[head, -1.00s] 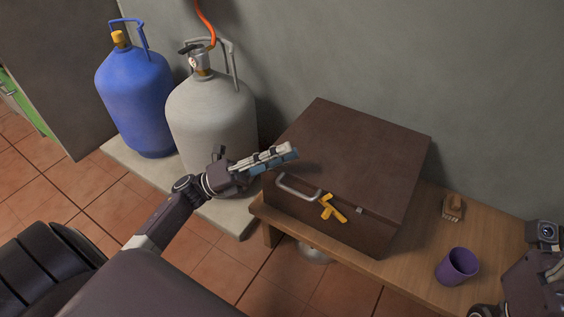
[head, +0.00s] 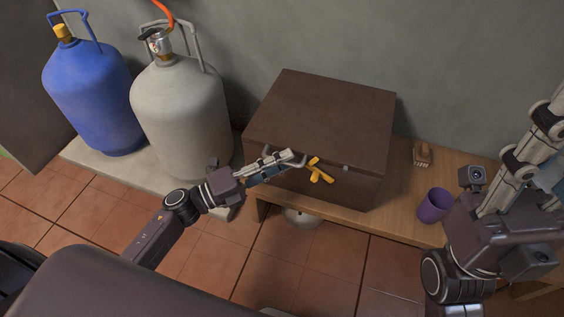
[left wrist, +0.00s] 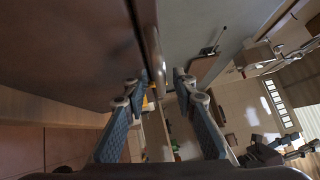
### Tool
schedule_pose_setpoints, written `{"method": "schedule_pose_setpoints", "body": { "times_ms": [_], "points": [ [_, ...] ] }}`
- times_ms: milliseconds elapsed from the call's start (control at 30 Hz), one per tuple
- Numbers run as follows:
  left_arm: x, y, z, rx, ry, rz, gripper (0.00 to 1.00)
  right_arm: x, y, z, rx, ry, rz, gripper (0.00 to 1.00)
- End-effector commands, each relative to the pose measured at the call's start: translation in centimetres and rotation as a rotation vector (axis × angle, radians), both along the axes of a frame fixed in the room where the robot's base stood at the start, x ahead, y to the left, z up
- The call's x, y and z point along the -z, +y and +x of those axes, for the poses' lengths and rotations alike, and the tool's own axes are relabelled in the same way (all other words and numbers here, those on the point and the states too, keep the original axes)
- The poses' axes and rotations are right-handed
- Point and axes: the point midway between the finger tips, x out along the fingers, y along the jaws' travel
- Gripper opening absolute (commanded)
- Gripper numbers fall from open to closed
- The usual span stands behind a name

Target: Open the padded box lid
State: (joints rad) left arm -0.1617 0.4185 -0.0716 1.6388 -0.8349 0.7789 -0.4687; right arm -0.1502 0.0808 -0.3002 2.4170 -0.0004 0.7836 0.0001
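The padded box (head: 322,118) is dark brown and stands on the wooden bench with its lid down. Its metal handle is on the front, mostly hidden behind my left gripper (head: 291,158) in the head view. In the left wrist view my left gripper (left wrist: 157,92) has its two blue-padded fingers apart. A metal bar, apparently the handle (left wrist: 154,50), shows in the gap between them, beside the brown box surface (left wrist: 65,50). I cannot tell whether they touch. My right gripper (head: 530,145) is raised at the right, away from the box; its finger gap is unclear.
A yellow cross-shaped piece (head: 319,172) sits at the box front, right of the handle. A purple cup (head: 434,205) and a small brown block-like item (head: 422,154) are on the bench (head: 392,212). Grey (head: 180,110) and blue (head: 88,90) gas cylinders stand left. A wall is close behind.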

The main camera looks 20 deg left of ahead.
Motion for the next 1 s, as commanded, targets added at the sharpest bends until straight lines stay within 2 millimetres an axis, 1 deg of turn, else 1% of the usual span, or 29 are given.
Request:
{"method": "schedule_pose_setpoints", "body": {
  "times_ms": [267, 500, 1000],
  "points": [
    [-0.09, -0.22, 0.15, 0.001, -0.001, -0.001, 0.25, -0.30, -0.01, -0.08, 0.000, -0.008, 0.001, 0.40],
    [-0.08, -0.19, 0.14, 0.001, -0.001, -0.001, 0.00, -0.29, -0.04, -0.15, 0.000, -0.010, 0.002, 0.40],
    [-0.13, -0.17, 0.12, 0.001, 0.001, 0.001, 0.00, -0.35, -0.07, -0.18, 0.000, -0.010, 0.003, 0.40]
  ]
}}
